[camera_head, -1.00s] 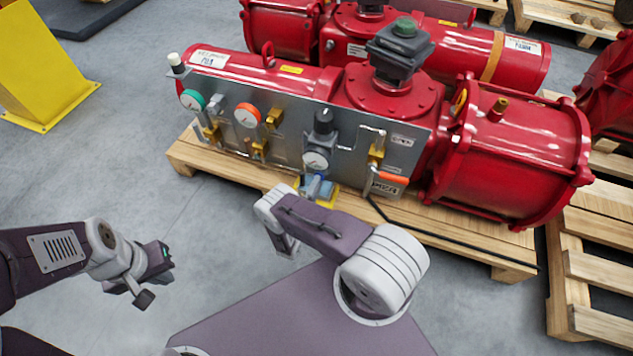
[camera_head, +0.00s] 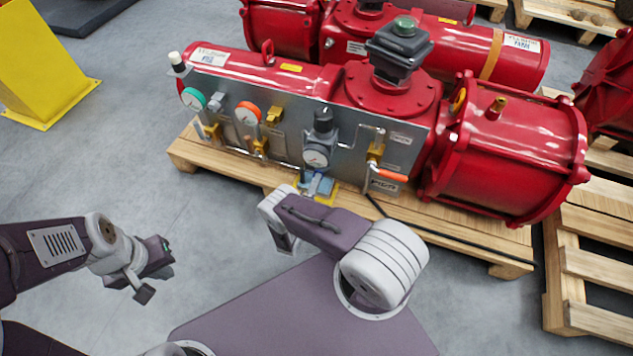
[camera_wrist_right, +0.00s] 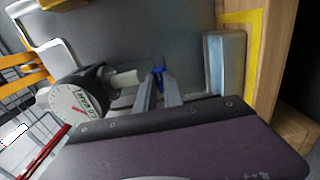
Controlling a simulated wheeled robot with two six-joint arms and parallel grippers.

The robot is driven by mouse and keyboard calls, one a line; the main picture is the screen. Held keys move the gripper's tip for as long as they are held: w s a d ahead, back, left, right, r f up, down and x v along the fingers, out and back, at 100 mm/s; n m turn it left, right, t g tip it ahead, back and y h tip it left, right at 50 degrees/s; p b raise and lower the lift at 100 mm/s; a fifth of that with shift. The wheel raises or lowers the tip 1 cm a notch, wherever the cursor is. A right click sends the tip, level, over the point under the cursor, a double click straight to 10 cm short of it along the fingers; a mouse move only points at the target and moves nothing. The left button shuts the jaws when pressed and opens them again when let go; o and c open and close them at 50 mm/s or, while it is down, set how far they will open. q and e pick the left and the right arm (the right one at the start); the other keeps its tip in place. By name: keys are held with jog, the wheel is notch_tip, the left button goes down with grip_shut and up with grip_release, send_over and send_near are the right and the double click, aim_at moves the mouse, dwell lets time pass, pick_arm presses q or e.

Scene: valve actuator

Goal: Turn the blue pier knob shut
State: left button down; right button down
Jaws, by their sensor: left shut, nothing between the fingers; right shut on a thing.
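The blue pier knob (camera_wrist_right: 158,76) shows in the right wrist view, low on the grey panel (camera_wrist_right: 130,40). My right gripper (camera_wrist_right: 159,88) is shut on it, with one finger on each side. In the head view the grip is small and hard to make out behind my right arm. A pressure gauge (camera_wrist_right: 78,108) sits beside the fingers; it also shows above the grip in the head view (camera_head: 317,156). My left gripper (camera_head: 146,285) is shut and empty, over the floor at the left, well away from the panel.
The panel stands in front of a red actuator (camera_head: 350,95) on a wooden pallet (camera_head: 450,240). An orange-handled valve (camera_head: 390,175) is to the right of the grip. A pale blue block (camera_wrist_right: 228,62) is close to the fingers.

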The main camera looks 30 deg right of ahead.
jog(key=c, duration=1.5)
grip_release()
jog(key=shift+o, duration=0.2)
jog(key=p+v, duration=0.2)
jog(key=v, duration=0.7)
jog(key=shift+p, duration=0.35)
jog(key=shift+s, duration=0.1)
